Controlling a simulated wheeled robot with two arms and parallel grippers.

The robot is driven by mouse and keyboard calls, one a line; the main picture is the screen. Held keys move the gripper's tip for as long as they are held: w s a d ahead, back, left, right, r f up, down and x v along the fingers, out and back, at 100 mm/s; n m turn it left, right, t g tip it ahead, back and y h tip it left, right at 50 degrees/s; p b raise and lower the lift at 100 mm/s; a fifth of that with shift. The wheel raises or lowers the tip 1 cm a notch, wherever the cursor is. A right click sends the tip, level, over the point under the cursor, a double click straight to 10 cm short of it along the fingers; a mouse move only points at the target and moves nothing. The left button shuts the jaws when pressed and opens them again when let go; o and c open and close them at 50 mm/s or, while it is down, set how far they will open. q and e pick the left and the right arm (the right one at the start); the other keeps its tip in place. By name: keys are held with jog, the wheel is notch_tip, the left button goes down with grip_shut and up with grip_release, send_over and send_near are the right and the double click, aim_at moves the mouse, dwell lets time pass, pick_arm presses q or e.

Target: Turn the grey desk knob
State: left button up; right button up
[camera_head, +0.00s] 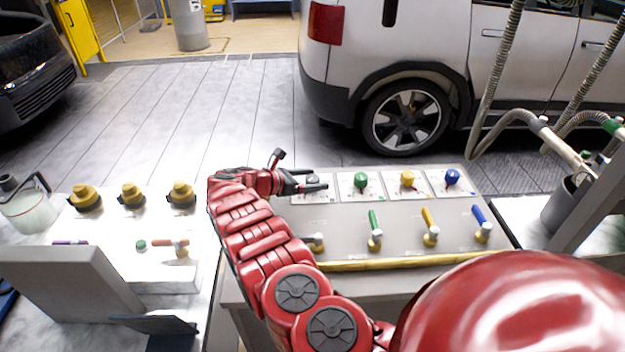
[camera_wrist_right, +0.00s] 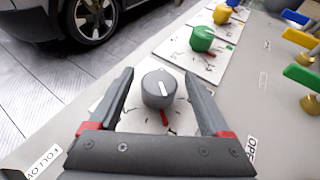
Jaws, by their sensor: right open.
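The grey desk knob (camera_wrist_right: 158,90) is a round dial with a white line on top and a red pointer at its base, on a white plate. In the right wrist view it shows between the two fingers of my right gripper (camera_wrist_right: 158,77). The fingers are open, with a gap on each side of the knob; contact is not visible. In the head view my right gripper (camera_head: 318,182) is at the desk's left end, and its fingers partly hide the grey knob (camera_head: 313,177). My left gripper is not in view.
A green knob (camera_head: 361,180), a yellow knob (camera_head: 407,178) and a blue knob (camera_head: 452,177) stand in a row to the right. Coloured levers (camera_head: 375,230) stand in front of them. A side bench (camera_head: 150,275) with yellow-capped fittings is at left. A white car (camera_head: 410,45) stands behind.

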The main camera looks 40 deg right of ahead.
jog(key=b+v, duration=0.3)
jog(key=v, duration=1.3)
jog(key=shift+w+a+f, duration=0.1)
jog(key=shift+a, duration=0.15)
jog(key=shift+a+r, duration=0.25)
jog(key=shift+a, duration=0.2)
